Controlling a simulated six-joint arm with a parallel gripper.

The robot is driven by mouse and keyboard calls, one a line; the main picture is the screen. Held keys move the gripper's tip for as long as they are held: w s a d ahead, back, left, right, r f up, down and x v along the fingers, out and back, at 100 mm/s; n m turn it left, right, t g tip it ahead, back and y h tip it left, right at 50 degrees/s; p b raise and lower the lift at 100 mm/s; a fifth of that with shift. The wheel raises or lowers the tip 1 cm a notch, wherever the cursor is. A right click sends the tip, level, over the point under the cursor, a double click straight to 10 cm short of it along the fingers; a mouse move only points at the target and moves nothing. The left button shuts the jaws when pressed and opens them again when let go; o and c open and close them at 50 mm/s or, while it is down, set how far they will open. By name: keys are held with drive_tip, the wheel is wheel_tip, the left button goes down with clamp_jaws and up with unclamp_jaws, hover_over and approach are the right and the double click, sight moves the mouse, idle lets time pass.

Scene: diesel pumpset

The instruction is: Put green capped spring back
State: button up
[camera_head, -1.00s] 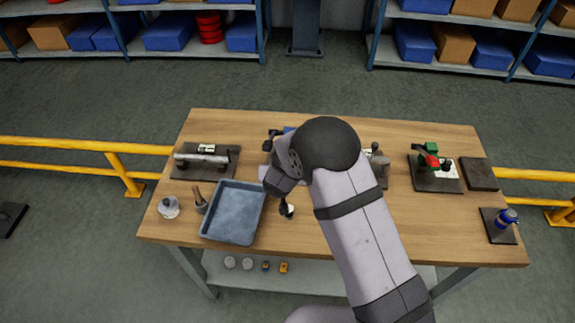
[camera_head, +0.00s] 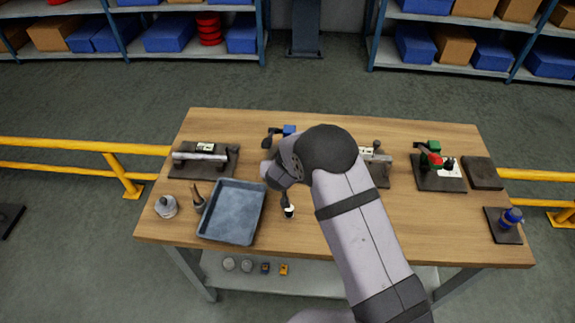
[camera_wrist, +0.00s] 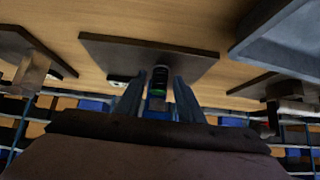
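My gripper (camera_head: 286,197) is above the table's middle, just right of the grey tray, with my arm reaching in from the front. In the wrist view my gripper (camera_wrist: 160,82) has a finger on each side of a small dark cylinder with a green band, which I take for the green capped spring (camera_wrist: 160,77). The spring seems held, its green end towards my palm and its dark end near the fingertips. In the head view a small black and white end (camera_head: 289,212) shows below my fingers. A dark base plate (camera_wrist: 150,55) lies beyond it.
The grey tray (camera_head: 259,214) stands left of my gripper. A blue clamp (camera_head: 289,131) shows behind my arm. A fixture with a green and red clamp (camera_head: 433,158) and a blue-topped piece (camera_head: 510,216) stand at the right. The front right wood is clear.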

drive_tip(key=c, duration=0.7)
drive_tip(key=shift+r+p, duration=0.2)
drive_tip(key=shift+p, duration=0.15)
drive_tip(key=shift+s, duration=0.1)
drive_tip(key=shift+s+b, duration=0.5)
drive_tip(key=shift+s, duration=2.9)
drive_tip(key=shift+r, duration=0.1)
